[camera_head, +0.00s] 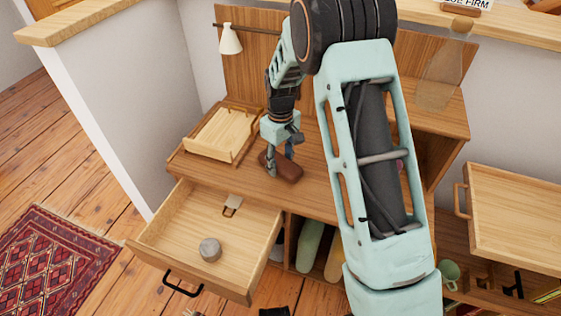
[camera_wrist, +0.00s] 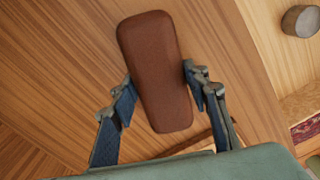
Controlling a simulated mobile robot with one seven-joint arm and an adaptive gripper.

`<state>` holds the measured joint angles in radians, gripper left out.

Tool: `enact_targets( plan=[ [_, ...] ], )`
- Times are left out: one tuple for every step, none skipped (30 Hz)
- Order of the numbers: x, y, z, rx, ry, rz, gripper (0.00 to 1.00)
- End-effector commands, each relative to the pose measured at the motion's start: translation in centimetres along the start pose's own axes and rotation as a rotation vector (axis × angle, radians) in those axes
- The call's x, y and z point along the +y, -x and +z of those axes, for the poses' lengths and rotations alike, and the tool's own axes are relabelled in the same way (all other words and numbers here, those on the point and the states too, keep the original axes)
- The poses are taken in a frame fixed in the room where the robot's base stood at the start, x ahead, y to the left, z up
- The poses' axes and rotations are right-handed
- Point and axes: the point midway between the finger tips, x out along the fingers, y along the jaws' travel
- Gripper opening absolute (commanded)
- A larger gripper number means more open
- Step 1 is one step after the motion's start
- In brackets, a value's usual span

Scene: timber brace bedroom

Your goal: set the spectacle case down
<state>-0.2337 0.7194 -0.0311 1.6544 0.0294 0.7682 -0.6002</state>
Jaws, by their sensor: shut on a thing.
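The spectacle case (camera_head: 287,168) is a brown, rounded oblong at the wooden desktop, below my gripper (camera_head: 279,165) in the head view. In the wrist view the case (camera_wrist: 155,70) lies between my two blue-padded fingers. My gripper (camera_wrist: 160,95) is shut on it, with a finger against each long side. The desktop (camera_head: 230,175) is directly under the case. I cannot tell whether the case touches the wood or is held just above it.
A shallow wooden tray (camera_head: 222,134) sits left of my gripper on the desk. An open drawer (camera_head: 170,235) below holds a grey round object (camera_head: 210,249) and a small tag-like item (camera_head: 232,203). A white lamp (camera_head: 229,40) hangs behind. Another drawer (camera_head: 515,215) stands out at right.

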Motion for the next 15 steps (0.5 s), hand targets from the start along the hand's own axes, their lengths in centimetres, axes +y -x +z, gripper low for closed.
enact_targets(
  plan=[
    [0.01,-0.29,0.02,0.000,0.000,0.000,0.17],
    [0.00,-0.39,0.02,0.000,0.000,0.000,0.17],
    [0.00,-0.25,0.01,0.000,0.000,0.000,0.47],
    [0.00,-0.25,0.02,0.000,0.000,0.000,0.50],
    [0.00,-0.25,0.02,0.000,-0.001,0.000,0.54],
    [0.00,-0.25,0.02,0.000,-0.001,0.000,0.58],
    [0.00,-0.24,0.02,0.000,-0.001,0.000,0.60],
    [-0.01,-0.24,0.02,0.000,0.000,0.000,0.60],
    [-0.01,-0.24,0.02,0.000,-0.001,0.000,0.60],
    [-0.01,-0.24,0.02,0.000,0.000,0.000,0.60],
    [-0.01,-0.24,0.02,0.000,0.000,0.000,0.60],
    [-0.01,-0.23,0.02,0.000,0.000,0.000,0.60],
    [-0.01,-0.23,0.01,0.000,0.000,0.000,0.60],
    [-0.01,-0.21,0.01,0.000,0.000,0.000,0.60],
    [0.00,-0.12,0.00,0.000,0.000,0.000,0.60]
  ],
)
